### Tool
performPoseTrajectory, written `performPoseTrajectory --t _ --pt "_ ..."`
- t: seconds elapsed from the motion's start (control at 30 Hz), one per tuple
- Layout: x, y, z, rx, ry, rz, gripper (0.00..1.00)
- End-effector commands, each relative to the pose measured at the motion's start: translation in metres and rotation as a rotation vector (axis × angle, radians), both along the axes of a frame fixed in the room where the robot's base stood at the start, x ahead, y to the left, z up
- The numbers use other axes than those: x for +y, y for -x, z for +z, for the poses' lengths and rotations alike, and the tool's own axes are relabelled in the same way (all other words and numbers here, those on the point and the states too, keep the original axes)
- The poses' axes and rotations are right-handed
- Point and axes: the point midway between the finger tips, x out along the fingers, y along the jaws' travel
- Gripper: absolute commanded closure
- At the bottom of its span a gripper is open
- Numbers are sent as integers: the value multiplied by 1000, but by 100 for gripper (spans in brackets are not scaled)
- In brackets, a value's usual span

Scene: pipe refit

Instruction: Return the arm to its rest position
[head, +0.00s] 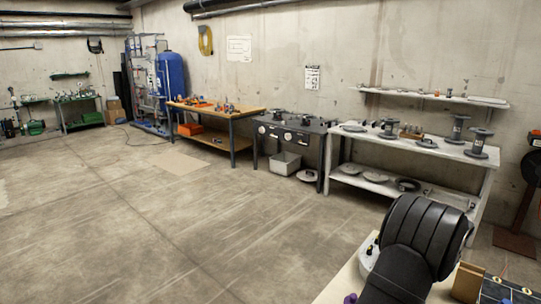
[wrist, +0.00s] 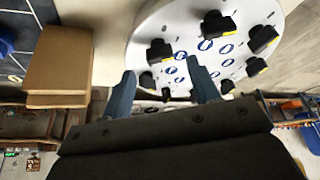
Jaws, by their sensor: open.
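My gripper (wrist: 162,80) shows in the wrist view with its two blue-grey fingers spread apart and nothing between them. Beyond the fingers is a round white plate (wrist: 185,20) carrying several black blocks with yellow edges and several blue rings; I cannot tell the distance between them and the fingertips. In the head view my dark arm (head: 428,238) rises at the lower right, bent over a pale work surface (head: 342,284). My fingers are hidden in that view.
A brown block (wrist: 72,60) stands left of the plate in the wrist view, beside a dark tiled panel (wrist: 22,30). In the head view, a white bench (head: 440,150) with flanged pipe pieces lines the wall behind my arm. The concrete floor (head: 180,220) is open.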

Motion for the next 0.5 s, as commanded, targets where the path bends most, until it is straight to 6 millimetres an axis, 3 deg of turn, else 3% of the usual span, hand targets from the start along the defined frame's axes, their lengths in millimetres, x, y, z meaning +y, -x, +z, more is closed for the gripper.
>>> performPoseTrajectory --t 0.2,0.5 --pt "-3 -10 -26 0 0 0 45" --pt "-3 -13 -33 0 0 6 45"
